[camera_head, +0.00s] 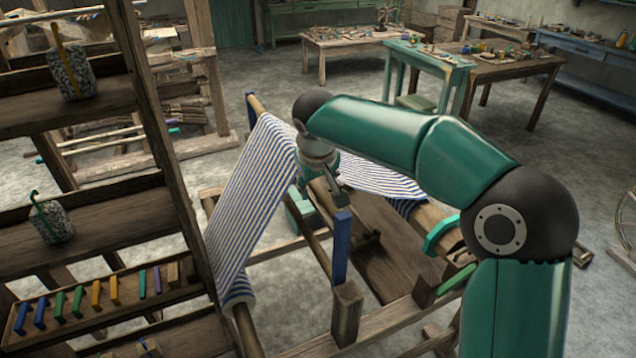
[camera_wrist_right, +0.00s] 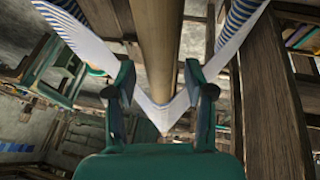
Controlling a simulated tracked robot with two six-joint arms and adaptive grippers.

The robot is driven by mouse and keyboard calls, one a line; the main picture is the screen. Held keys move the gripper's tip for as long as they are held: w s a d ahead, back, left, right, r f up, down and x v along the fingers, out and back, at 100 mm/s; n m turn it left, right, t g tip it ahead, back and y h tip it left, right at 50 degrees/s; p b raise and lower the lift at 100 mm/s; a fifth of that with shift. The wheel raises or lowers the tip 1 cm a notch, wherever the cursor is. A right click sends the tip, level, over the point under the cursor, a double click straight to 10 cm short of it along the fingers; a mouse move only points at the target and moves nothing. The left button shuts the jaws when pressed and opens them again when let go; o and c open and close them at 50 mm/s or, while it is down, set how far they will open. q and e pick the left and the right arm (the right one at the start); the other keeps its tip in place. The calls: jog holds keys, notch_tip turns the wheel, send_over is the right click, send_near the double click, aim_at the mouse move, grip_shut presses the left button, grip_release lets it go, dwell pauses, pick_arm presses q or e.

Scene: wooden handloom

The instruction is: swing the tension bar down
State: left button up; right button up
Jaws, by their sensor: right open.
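The tension bar appears to be the round wooden bar (camera_head: 319,241) with blue end pieces, the near one (camera_head: 341,248) upright. It runs away from the camera beneath the blue-and-white striped cloth (camera_head: 252,190). My right gripper (camera_head: 334,188) is at the bar, partly hidden by its own wrist and arm. In the right wrist view the open fingers (camera_wrist_right: 160,90) stand on either side of the wooden bar (camera_wrist_right: 155,45), with the cloth (camera_wrist_right: 95,48) forming a V around it. Contact between fingers and bar cannot be told. My left gripper is out of view.
The wooden loom frame (camera_head: 390,322) surrounds the bar, with a cloth roll and teal lever (camera_head: 441,236) at right. A shelf rack (camera_head: 95,205) with colored pieces stands close on the left. Work tables (camera_head: 430,62) stand farther back across open floor.

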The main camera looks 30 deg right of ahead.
jog(key=shift+f, duration=0.1)
grip_shut()
dwell(0.3)
jog(key=shift+a, duration=0.1)
